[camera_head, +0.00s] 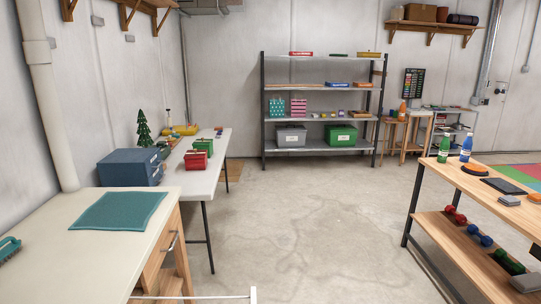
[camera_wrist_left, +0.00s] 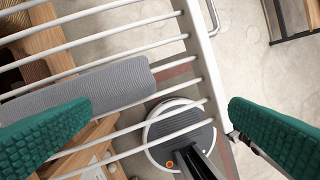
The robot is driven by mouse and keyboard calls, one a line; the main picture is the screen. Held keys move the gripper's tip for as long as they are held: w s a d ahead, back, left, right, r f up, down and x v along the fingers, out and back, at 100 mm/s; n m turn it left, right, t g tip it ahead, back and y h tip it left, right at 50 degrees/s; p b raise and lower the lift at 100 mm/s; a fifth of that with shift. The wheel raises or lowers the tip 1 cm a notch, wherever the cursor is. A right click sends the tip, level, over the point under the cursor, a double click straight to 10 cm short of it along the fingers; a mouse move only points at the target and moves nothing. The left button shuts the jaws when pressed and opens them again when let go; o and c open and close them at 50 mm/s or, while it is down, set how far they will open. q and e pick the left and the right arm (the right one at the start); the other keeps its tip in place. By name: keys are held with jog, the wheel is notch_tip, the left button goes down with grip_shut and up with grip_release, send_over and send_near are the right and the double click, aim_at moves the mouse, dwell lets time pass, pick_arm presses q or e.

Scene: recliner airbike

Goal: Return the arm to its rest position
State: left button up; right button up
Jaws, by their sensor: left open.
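My left gripper (camera_wrist_left: 160,100) shows in the left wrist view. Its two green, textured finger pads stand wide apart at the left and right sides, with nothing held between them. A white barred rack (camera_wrist_left: 209,62) crosses the left and middle of that view, beyond the pads. A grey ribbed roll (camera_wrist_left: 105,85) lies by the bars; I cannot tell whether it rests on the rack or under it. Neither gripper shows in the head view. My right gripper is in no view.
In the head view, a pale worktop (camera_head: 60,245) with a teal mat (camera_head: 120,210) stands at the left. A white table (camera_head: 202,178) is behind it. A wooden workbench (camera_head: 470,185) stands at the right, shelving (camera_head: 320,118) at the back. The middle floor (camera_head: 310,235) is clear.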

pick_arm(q)
jog(key=shift+m+t+h, duration=0.3)
jog(key=shift+h, duration=0.2)
jog(key=s+d+f, duration=0.1)
jog(key=s+d, duration=0.1)
jog(key=s, duration=0.1)
jog(key=shift+d+f, duration=0.35)
jog(key=s, duration=0.1)
jog(key=s+f+t, duration=0.1)
jog(key=s, duration=0.1)
jog(key=shift+a, duration=0.15)
jog(key=s+a+f+n+y, duration=0.2)
jog(key=s+a+f+y, duration=0.1)
jog(key=s+a, duration=0.6)
notch_tip(320, 180, down, 24)
jog(key=s+a+f+g, duration=0.2)
jog(key=s+a+f, duration=0.1)
jog(key=s+f, duration=1.4)
jog(key=shift+s+f+m, duration=0.3)
jog(key=shift+f+m, duration=0.1)
jog(key=shift+f, duration=0.15)
